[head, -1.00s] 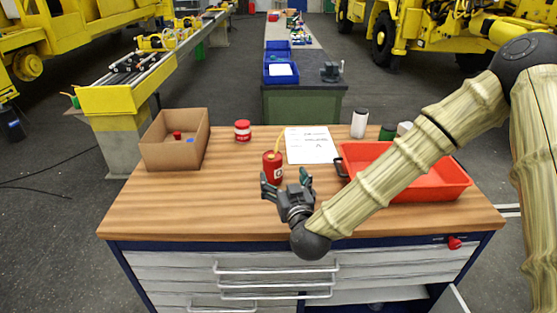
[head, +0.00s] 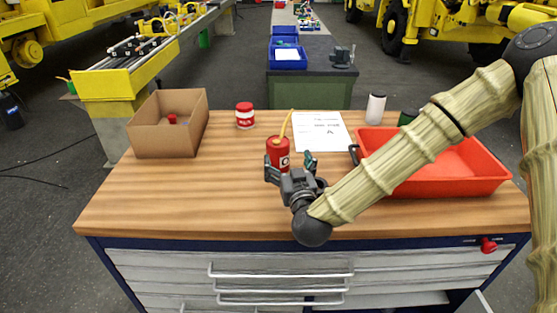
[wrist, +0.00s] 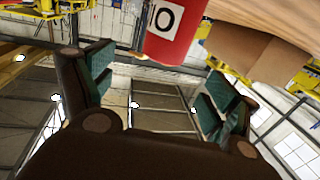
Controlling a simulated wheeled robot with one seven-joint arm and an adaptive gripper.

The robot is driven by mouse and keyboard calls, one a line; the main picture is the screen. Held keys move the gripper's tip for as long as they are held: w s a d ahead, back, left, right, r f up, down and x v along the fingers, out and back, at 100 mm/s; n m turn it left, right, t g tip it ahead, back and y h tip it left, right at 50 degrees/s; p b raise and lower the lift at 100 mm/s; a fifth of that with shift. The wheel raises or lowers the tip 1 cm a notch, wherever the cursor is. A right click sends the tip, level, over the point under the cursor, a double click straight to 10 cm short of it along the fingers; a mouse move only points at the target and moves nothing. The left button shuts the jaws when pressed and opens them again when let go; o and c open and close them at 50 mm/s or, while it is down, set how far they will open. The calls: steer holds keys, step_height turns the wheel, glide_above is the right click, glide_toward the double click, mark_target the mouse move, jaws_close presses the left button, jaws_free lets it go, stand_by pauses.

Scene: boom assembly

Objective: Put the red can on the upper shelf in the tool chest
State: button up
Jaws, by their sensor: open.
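The red can (head: 279,153), with a white label and a thin yellow spout, stands upright on the wooden top of the tool chest (head: 170,205). My gripper (head: 291,171) is open and empty, low over the top, just in front of the can. Its fingers partly overlap the can's lower part in the head view; I cannot tell whether they touch. In the wrist view the can (wrist: 174,35) shows at the top centre, beyond the open fingers (wrist: 158,82). The chest's open compartment (head: 385,302) shows only partly at the lower right; its upper shelf is not clearly visible.
A cardboard box (head: 165,140) stands at the left, a red-and-white jar (head: 245,121) behind the can, and paper (head: 322,132) to its right. A red tray (head: 450,180) and a white bottle (head: 375,108) are at the right. The front left worktop is clear.

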mark_target(283, 149)
steer(key=shift+w+a+f+p, duration=0.15)
steer(key=shift+w+p, duration=0.15)
steer(key=shift+w, duration=0.6)
steer(key=shift+w+a+r+p, duration=0.1)
steer(key=shift+w+p, duration=0.25)
steer(key=shift+w, duration=0.6)
steer(key=shift+w+a+f+p, duration=0.15)
steer(key=shift+w+p, duration=0.15)
steer(key=shift+w, duration=0.6)
steer(key=shift+w+a+r+p, duration=0.15)
steer(key=shift+w+a+p, duration=0.05)
steer(key=shift+w+p, duration=0.15)
steer(key=w+p, duration=0.1)
steer(key=w+a+p, duration=0.1)
steer(key=w, duration=0.1)
steer(key=shift+w+a+r, duration=0.1)
steer(key=shift+w+a, duration=0.1)
steer(key=shift+w, duration=0.5)
steer(key=c, duration=1.4)
